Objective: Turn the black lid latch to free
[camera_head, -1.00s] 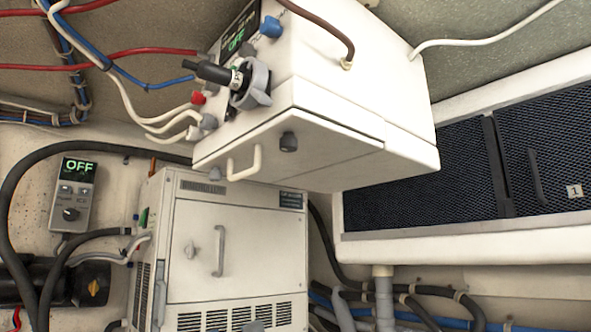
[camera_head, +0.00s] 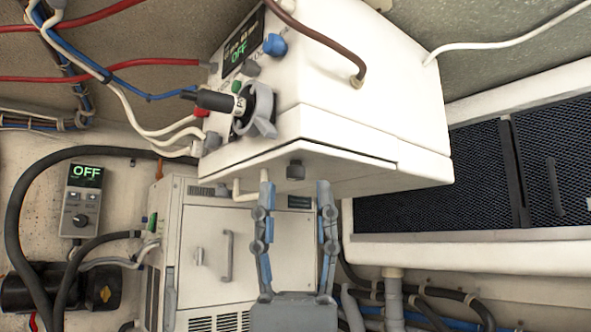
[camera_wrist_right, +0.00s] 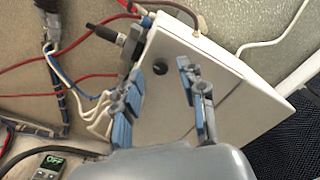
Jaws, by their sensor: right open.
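The black lid latch (camera_head: 295,170) is a small dark knob on the underside lid of the white upper box (camera_head: 370,140), near the lid's far edge. It also shows in the right wrist view (camera_wrist_right: 159,69) as a dark round spot. My right gripper (camera_head: 295,187) points up at the latch from below, its two blue-grey fingers spread and empty. In the right wrist view the latch appears between the fingertips (camera_wrist_right: 162,78). Whether the fingertips reach the latch I cannot tell. A white handle (camera_head: 248,188) on the lid is partly hidden behind the left finger. My left gripper is not in view.
A lower white cabinet (camera_head: 205,255) with a grey handle stands below, partly behind my gripper. Cables and a black plug (camera_head: 213,99) crowd the box's left side. A dark mesh panel (camera_head: 435,180) lies to the right. An "OFF" display (camera_head: 86,175) is on the left wall.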

